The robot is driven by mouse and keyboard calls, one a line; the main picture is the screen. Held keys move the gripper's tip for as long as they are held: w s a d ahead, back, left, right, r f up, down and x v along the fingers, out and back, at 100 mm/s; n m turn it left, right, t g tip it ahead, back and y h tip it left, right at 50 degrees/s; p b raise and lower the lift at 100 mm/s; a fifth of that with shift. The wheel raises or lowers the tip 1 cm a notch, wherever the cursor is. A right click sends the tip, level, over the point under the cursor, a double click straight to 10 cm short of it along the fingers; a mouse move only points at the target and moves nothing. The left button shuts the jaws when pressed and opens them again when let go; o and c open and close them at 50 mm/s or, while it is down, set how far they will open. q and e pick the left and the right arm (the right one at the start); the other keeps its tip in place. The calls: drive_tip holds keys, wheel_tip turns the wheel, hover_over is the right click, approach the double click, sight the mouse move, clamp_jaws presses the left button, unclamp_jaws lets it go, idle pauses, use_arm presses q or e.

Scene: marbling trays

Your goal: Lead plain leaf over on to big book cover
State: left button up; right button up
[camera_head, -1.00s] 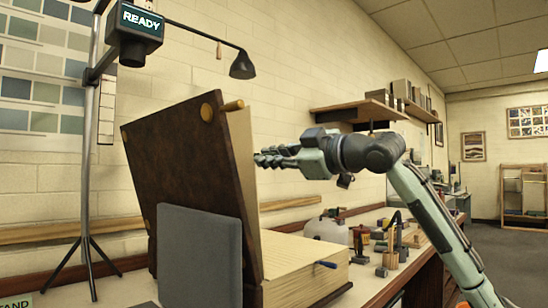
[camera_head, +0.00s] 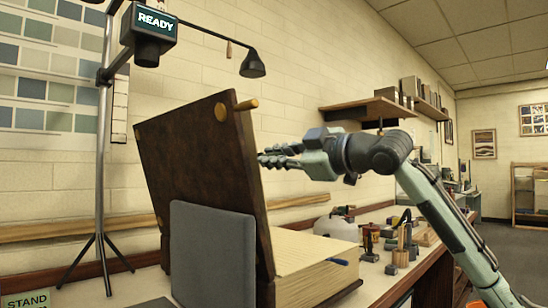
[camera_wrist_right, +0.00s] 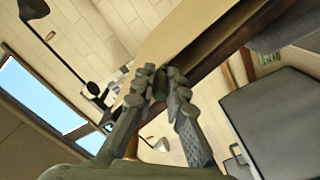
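The big book's dark brown cover (camera_head: 195,160) stands raised and leans back to the left, behind a grey upright plate. The cream page block (camera_head: 305,262) lies flat at its foot. A broad cream sheet surface, apparently the plain leaf (camera_wrist_right: 190,30), shows along the brown edge in the right wrist view; in the head view the cover hides it. My right gripper (camera_head: 263,157) is at the cover's inner side, pointing left. Its fingers (camera_wrist_right: 160,72) are close together; whether they touch each other or the leaf is unclear. My left gripper is not in view.
The grey plate (camera_head: 207,250) stands against the cover's outer side. A stand (camera_head: 101,180) carries a READY display (camera_head: 154,22) at the left. A lamp (camera_head: 252,66) hangs above. Several small tools (camera_head: 390,242) clutter the bench at the right.

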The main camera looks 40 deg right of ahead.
drive_tip(key=o, duration=0.5)
drive_tip(key=shift+c, duration=0.2)
drive_tip(key=shift+s, duration=0.1)
drive_tip(key=s, duration=1.2)
drive_tip(key=shift+d, duration=0.45)
drive_tip(key=shift+w, duration=0.1)
